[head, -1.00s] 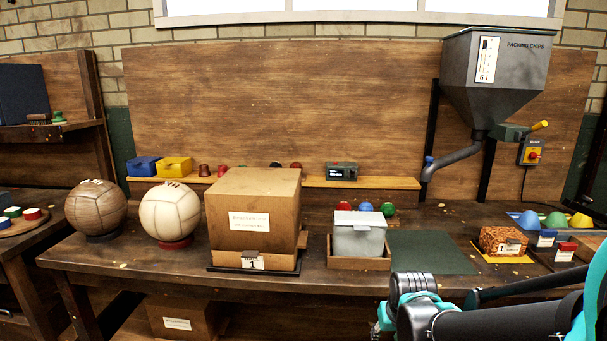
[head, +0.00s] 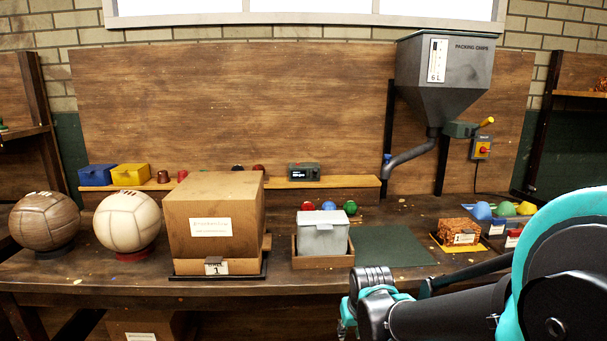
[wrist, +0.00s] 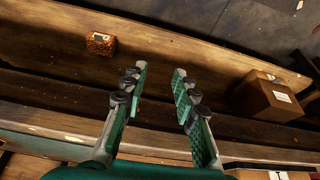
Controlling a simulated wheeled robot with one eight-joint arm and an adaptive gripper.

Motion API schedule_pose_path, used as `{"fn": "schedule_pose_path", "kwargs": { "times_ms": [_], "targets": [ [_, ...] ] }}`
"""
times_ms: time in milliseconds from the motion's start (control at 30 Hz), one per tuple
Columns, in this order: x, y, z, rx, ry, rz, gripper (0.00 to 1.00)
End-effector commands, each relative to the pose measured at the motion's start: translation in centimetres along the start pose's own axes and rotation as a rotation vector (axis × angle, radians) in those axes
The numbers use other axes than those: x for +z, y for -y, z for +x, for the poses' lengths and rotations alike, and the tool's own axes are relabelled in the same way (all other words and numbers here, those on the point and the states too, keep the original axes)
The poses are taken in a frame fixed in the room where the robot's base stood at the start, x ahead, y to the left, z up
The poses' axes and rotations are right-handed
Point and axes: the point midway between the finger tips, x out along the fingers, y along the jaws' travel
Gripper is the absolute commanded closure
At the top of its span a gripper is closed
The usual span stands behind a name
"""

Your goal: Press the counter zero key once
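The counter (head: 304,172) is a small dark grey box with a lit display, on the wooden ledge at the back of the bench. Its keys are too small to tell apart in the head view, and I cannot make out the counter in the wrist view. In the wrist view my gripper (wrist: 160,76) is open, its two green-padded fingers apart with nothing between them. In the head view my arm is at the lower right, in front of the bench and well short of the counter.
A large cardboard box (head: 213,220), a grey lidded bin (head: 322,238) and red, blue and green balls stand before the ledge. A hopper (head: 445,80) with a spout hangs at the right. A green mat (head: 390,246) lies bare. Two large balls stand at the left.

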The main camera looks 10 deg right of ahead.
Motion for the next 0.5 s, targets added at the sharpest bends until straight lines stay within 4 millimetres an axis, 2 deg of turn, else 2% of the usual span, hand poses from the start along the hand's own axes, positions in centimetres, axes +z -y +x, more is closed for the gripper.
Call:
{"fn": "schedule_pose_path", "kwargs": {
  "times_ms": [33, 200, 500],
  "targets": [
    [0.0, 0.0, 0.0, 0.0, 0.0, 0.0, 0.81],
    [0.0, 0.0, 0.0, 0.0, 0.0, 0.0, 1.0],
    [0.0, 0.0, 0.0, 0.0, 0.0, 0.0, 1.0]
  ]
}}
